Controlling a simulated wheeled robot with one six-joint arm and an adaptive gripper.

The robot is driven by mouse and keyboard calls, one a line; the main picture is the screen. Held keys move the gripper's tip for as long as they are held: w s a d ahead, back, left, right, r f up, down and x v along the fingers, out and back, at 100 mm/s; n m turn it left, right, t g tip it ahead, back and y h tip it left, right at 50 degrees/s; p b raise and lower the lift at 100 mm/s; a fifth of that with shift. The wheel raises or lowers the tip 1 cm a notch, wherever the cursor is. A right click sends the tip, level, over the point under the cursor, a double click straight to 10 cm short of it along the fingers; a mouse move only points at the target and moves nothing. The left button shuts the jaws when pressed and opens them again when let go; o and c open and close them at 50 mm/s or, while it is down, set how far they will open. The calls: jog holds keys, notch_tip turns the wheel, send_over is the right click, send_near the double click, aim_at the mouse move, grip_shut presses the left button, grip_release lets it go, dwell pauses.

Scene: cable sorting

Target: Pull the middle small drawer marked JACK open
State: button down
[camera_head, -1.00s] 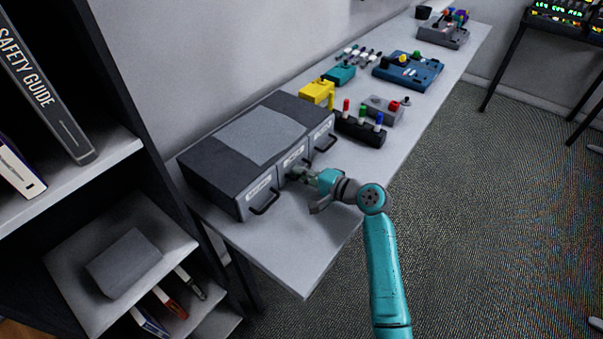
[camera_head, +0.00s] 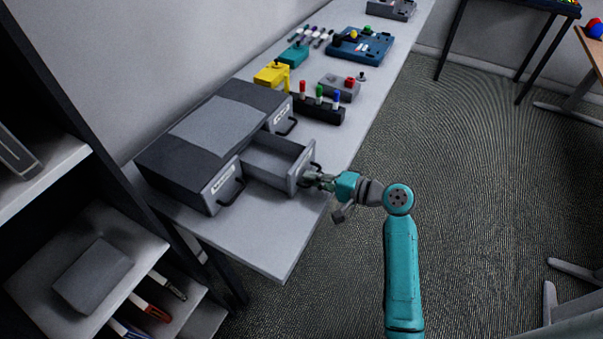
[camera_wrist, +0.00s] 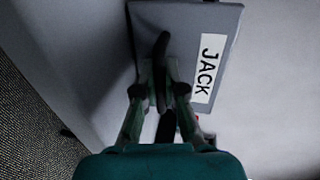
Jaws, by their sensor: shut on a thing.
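The dark grey drawer unit (camera_head: 155,158) stands on the bench, with three small drawers along its front. The middle drawer (camera_head: 278,158) is pulled well out, and its inside looks empty. Its front, labelled JACK (camera_wrist: 207,68), fills the upper middle of the wrist view. My gripper (camera_head: 318,180) is at the middle drawer's front. In the wrist view my gripper's fingers (camera_wrist: 162,75) are closed on the dark drawer handle (camera_wrist: 161,45). The near drawer (camera_head: 222,190) and the far drawer (camera_head: 279,118) are closed.
A black block with red, green and blue posts (camera_head: 325,110), a yellow device (camera_head: 270,76) and a grey box with a red button (camera_head: 340,88) stand behind the unit. The bench's front corner (camera_head: 265,250) is clear.

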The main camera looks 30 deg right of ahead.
jog(key=c, duration=1.5)
grip_release()
jog(key=shift+d, duration=0.1)
jog(key=v, duration=1.1)
jog(key=shift+s+d+r, duration=0.1)
jog(key=shift+s+d, duration=0.1)
jog(key=shift+s, duration=0.15)
